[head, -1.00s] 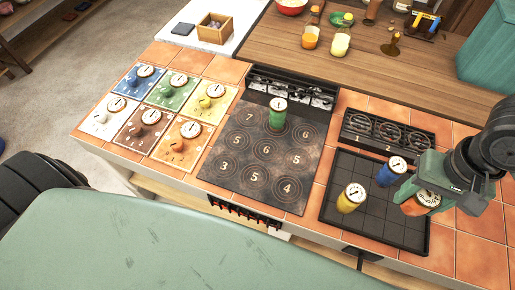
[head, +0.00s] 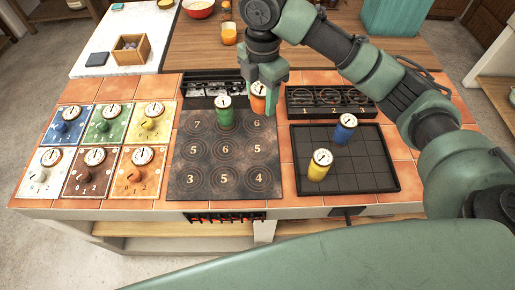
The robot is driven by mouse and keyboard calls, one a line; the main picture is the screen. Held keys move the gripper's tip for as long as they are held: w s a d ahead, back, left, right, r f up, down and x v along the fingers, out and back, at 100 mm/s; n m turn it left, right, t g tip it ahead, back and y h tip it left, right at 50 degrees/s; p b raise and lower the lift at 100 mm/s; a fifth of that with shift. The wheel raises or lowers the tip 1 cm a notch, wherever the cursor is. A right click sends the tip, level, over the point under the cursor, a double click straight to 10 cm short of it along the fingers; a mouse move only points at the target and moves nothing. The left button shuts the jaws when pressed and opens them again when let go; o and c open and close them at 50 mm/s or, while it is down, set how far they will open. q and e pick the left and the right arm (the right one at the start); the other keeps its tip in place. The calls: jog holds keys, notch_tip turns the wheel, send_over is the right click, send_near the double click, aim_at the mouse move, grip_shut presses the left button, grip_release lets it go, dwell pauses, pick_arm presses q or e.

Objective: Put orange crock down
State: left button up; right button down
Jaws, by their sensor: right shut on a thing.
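My right gripper (head: 266,92) is shut on the orange crock (head: 258,103), which has a white dial on top. It holds the crock upright at the back right corner of the dark numbered hob (head: 188,177), behind a number 6. I cannot tell whether the crock's base touches the surface; the finger hides part of it. The green crock (head: 226,119) stands close to its left, at the back middle of the hob. My left gripper is not in view.
A black gridded tray (head: 377,175) at the right holds a blue crock (head: 343,133) and a yellow crock (head: 318,171). A small rack (head: 300,108) lies behind it. Coloured dial tiles (head: 105,125) fill the left. The front hob rings are bare.

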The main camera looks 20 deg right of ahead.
jog(key=n, duration=0.1)
jog(key=w+n, duration=0.1)
jog(key=shift+a+n, duration=0.3)
jog(key=shift+f, duration=0.2)
jog(key=p, duration=0.2)
send_over(258, 148)
jog(key=shift+n, duration=0.3)
notch_tip(258, 148, down, 15)
jog(key=shift+r, duration=0.2)
notch_tip(258, 148, down, 5)
jog(key=shift+r, duration=0.1)
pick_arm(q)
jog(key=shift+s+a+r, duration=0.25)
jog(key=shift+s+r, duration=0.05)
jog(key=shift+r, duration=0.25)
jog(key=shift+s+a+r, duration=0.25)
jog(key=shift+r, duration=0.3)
pick_arm(e)
jog(key=shift+f, duration=0.3)
jog(key=c, duration=0.7)
grip_release()
jog(key=shift+o, duration=0.2)
